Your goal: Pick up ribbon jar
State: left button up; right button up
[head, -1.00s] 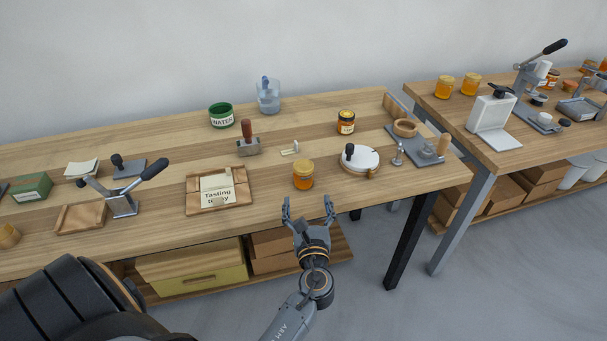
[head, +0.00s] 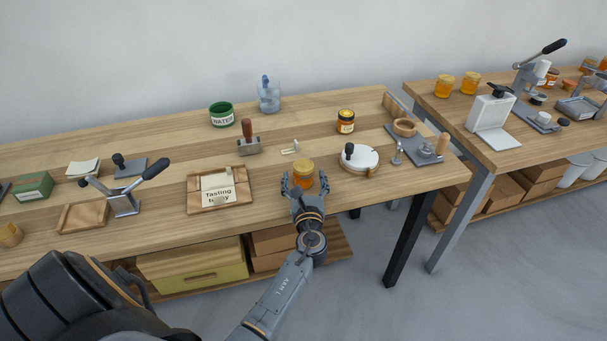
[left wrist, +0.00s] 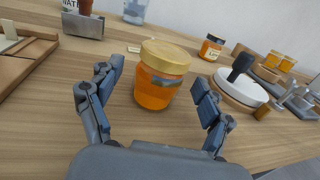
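An amber honey jar (head: 303,168) with a gold lid stands upright near the front edge of the table. In the left wrist view the jar (left wrist: 155,92) shows a darker band below its lid; I cannot clearly tell whether it is a ribbon. My left gripper (head: 305,178) is open at the table's front edge, with one finger on each side of the jar. In the left wrist view its fingers (left wrist: 155,76) show gaps to the jar on both sides. The right gripper is not in view.
A wooden tray with a "Tasting today" card (head: 219,208) lies left of the jar. A round white-topped device (head: 360,158) stands close on the right. A labelled dark-lidded jar (head: 346,122) and a stamp (head: 247,137) stand farther back. The table between them is mostly clear.

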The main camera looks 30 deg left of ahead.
pick_arm(q)
jog(key=c, duration=1.1)
jog(key=shift+c, duration=0.7)
jog(key=shift+r, duration=0.15)
